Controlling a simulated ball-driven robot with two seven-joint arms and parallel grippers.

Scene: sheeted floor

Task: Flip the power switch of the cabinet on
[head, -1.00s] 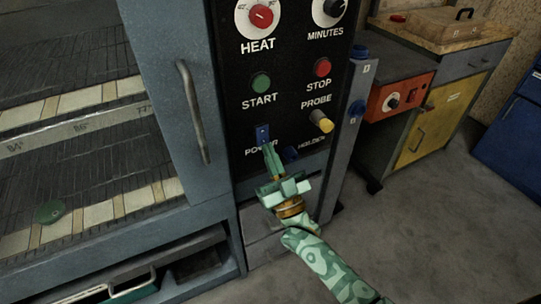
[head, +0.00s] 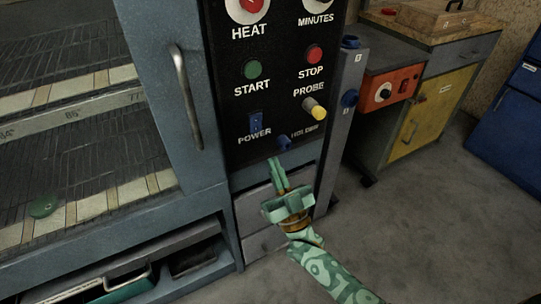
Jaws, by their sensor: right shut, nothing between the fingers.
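The cabinet's black control panel (head: 283,80) fills the upper middle of the head view. The blue power switch (head: 256,122) sits above the POWER label at the panel's lower left, and nothing covers it. I cannot tell for sure from its tilt whether it is on. My right gripper (head: 275,163) is shut and empty. Its fingertips point up just below the panel's lower edge, below and right of the switch and apart from it. My left gripper is not in view.
A green START button (head: 252,69), red STOP button (head: 314,54), yellow-tipped PROBE knob (head: 315,108) and small blue holder peg (head: 284,143) are near the switch. A metal door handle (head: 187,98) is at left. Grey floor (head: 430,220) is open at right.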

